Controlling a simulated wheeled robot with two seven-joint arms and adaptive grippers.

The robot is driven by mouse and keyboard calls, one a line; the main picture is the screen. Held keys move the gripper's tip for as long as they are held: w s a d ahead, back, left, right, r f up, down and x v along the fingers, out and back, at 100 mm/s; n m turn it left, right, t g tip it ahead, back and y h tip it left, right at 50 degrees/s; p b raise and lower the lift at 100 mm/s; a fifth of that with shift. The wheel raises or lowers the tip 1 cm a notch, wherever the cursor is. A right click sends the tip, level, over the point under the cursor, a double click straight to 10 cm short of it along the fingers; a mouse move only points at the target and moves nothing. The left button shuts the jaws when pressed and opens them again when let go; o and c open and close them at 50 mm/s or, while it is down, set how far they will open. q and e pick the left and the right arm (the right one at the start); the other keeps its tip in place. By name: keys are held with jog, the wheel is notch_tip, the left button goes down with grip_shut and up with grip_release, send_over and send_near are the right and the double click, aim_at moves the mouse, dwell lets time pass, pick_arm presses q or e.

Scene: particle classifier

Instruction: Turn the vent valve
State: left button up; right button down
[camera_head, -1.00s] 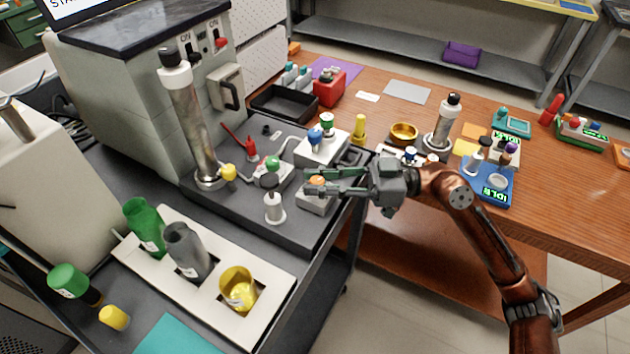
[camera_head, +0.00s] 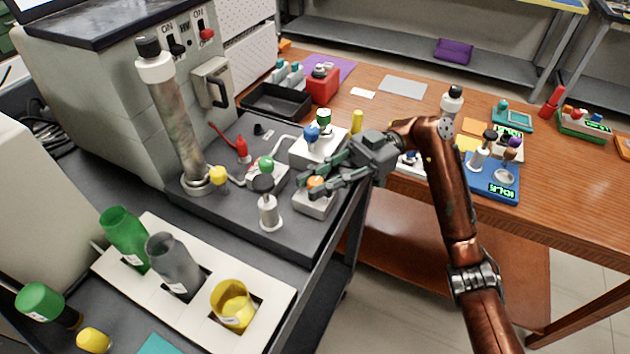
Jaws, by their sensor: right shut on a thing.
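Several coloured valve knobs stand on the dark plate beside the machine. The orange knob (camera_head: 316,181) sits on a small light block (camera_head: 314,206) near the plate's right edge. My right gripper (camera_head: 312,186) reaches in from the right and is shut on the orange knob, its fingers partly hiding it. The other knobs are a green one (camera_head: 265,163), a blue one (camera_head: 311,132), a dark green one (camera_head: 323,116) and a yellow one (camera_head: 217,176). No readable label shows which is the vent valve. My left gripper is not in view.
A tall metal column (camera_head: 178,120) stands at the plate's left. A black-capped cylinder (camera_head: 269,208) stands close in front of the gripped knob. A white rack (camera_head: 270,302) with bottles and a yellow cup is nearer. A black tray (camera_head: 276,103) lies behind.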

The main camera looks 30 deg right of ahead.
aim_at(316, 180)
jog(key=shift+n+g, duration=0.3)
jog(key=shift+g, duration=0.2)
jog(key=c, duration=1.7)
grip_release()
jog(key=shift+o, duration=0.2)
notch_tip(316, 180, up, 10)
